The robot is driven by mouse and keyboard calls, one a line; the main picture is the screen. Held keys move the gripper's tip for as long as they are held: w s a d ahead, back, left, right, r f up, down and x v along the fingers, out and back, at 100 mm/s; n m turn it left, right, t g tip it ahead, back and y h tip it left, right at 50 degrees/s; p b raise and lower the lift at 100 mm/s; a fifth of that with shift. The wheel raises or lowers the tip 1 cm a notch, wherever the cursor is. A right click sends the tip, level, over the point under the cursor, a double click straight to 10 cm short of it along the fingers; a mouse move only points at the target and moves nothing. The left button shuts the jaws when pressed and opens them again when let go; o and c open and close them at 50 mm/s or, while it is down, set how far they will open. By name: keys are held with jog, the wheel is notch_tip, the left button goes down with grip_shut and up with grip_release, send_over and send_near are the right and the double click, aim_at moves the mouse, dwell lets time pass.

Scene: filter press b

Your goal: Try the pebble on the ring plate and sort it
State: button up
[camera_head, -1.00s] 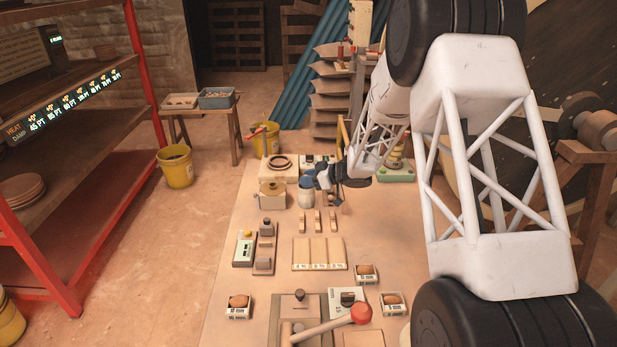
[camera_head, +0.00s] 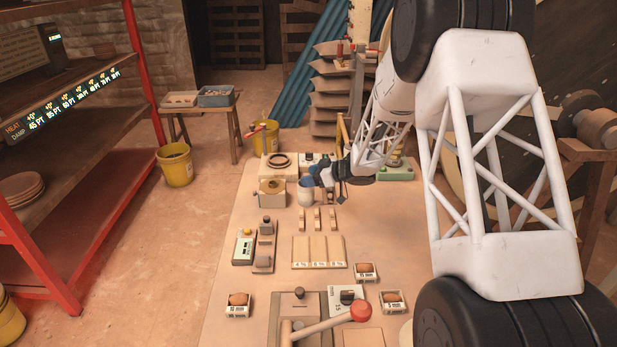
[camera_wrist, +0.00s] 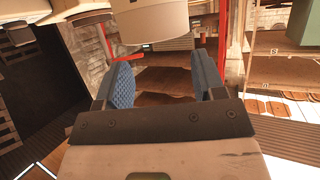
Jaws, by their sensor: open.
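The ring plate (camera_head: 268,168), a pale square block with a brown ring (camera_head: 280,160) on it, stands at the far end of the table. Brown pebble-like lumps sit in small labelled trays: one at front left (camera_head: 238,299), one at front right (camera_head: 393,297), one just behind that (camera_head: 365,268). I cannot tell which is the task's pebble. My gripper (camera_head: 312,184) is at the far middle, beside or over a pale cup (camera_head: 306,198). In the wrist view, its blue-padded fingers (camera_wrist: 160,88) stand apart with nothing between them; a pale cylinder (camera_wrist: 155,20) shows beyond.
Three small pale blocks (camera_head: 317,218) and a three-part board (camera_head: 318,251) lie nearer. A red-knobbed lever (camera_head: 360,311) crosses the front. A green-based device (camera_head: 397,172) stands right of my arm.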

jog(key=v, duration=0.6)
jog(key=shift+s+d, duration=0.15)
jog(key=shift+d, duration=0.05)
dwell(0.4)
dwell(0.6)
jog(key=s+d+r+m+t+h, duration=0.2)
jog(key=d+r+t+h, duration=0.1)
jog(key=r, duration=0.4)
jog(key=s+d+r+m+t+h, duration=0.2)
jog(key=r+t+h, duration=0.1)
jog(key=r, duration=0.3)
jog(key=s+d+r+m+h, duration=0.3)
jog(key=s+r, duration=0.1)
jog(key=s, duration=0.2)
jog(key=s+d+r+m+h, duration=0.2)
jog(key=s+d+r+h, duration=0.15)
jog(key=s, duration=0.25)
jog(key=s+a+f+m+g, duration=0.1)
jog(key=s+m+g, duration=0.3)
jog(key=s, duration=3.4)
jog(key=g, duration=0.4)
jog(key=shift+a+f+m, duration=0.25)
jog(key=shift+a+m, duration=0.1)
jog(key=shift+m, duration=0.05)
